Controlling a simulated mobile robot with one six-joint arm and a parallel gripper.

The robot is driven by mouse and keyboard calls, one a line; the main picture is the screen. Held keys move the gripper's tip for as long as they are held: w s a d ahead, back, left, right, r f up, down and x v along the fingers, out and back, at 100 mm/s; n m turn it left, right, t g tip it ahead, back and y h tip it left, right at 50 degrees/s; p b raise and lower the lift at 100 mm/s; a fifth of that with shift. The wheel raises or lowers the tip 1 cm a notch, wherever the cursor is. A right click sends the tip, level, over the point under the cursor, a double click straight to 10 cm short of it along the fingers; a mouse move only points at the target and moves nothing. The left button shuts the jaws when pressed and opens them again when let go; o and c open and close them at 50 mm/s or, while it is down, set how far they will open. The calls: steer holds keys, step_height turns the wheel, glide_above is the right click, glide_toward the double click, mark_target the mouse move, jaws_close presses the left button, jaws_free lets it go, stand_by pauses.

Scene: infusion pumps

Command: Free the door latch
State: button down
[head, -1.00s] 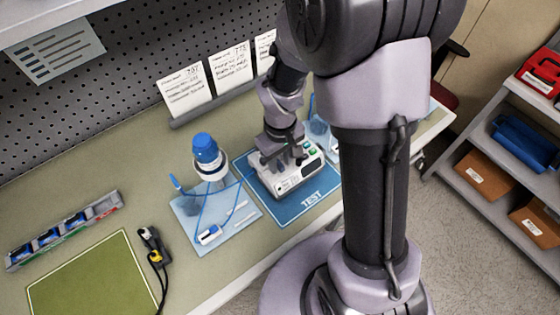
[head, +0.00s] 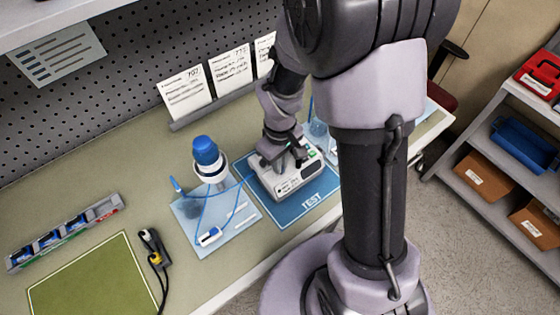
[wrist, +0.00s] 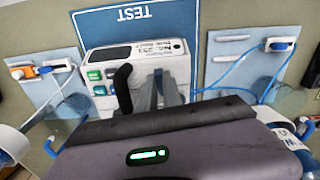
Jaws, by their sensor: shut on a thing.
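The white infusion pump (head: 293,184) sits on the blue TEST mat (head: 318,200), and it also shows in the wrist view (wrist: 170,62) with its label and green buttons. My gripper (head: 284,158) is down at the pump's top. In the wrist view my gripper's grey fingers (wrist: 160,92) are close together at the pump's near side, shut on a small part that they mostly hide; it appears to be the door latch. A black curved piece (wrist: 123,88) stands beside the fingers, in front of the pump.
Tubing runs close to the pump. A black cable (head: 153,250) and a green mat (head: 90,283) are farther left. Cards (head: 231,68) stand behind.

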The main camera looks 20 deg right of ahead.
steer(key=n+p, duration=0.1)
steer(key=n, duration=0.3)
steer(key=shift+r, duration=0.1)
steer(key=n+p, duration=0.1)
steer(key=n, duration=0.3)
steer(key=n+p, duration=0.1)
steer(key=n, duration=0.3)
steer(key=shift+w+n+p, duration=0.1)
steer(key=shift+n+p, duration=0.2)
steer(key=shift+p, duration=0.05)
steer(key=shift+n+p, duration=0.5)
steer(key=shift+n, duration=1.4)
steer(key=c, duration=1.5)
jaws_free()
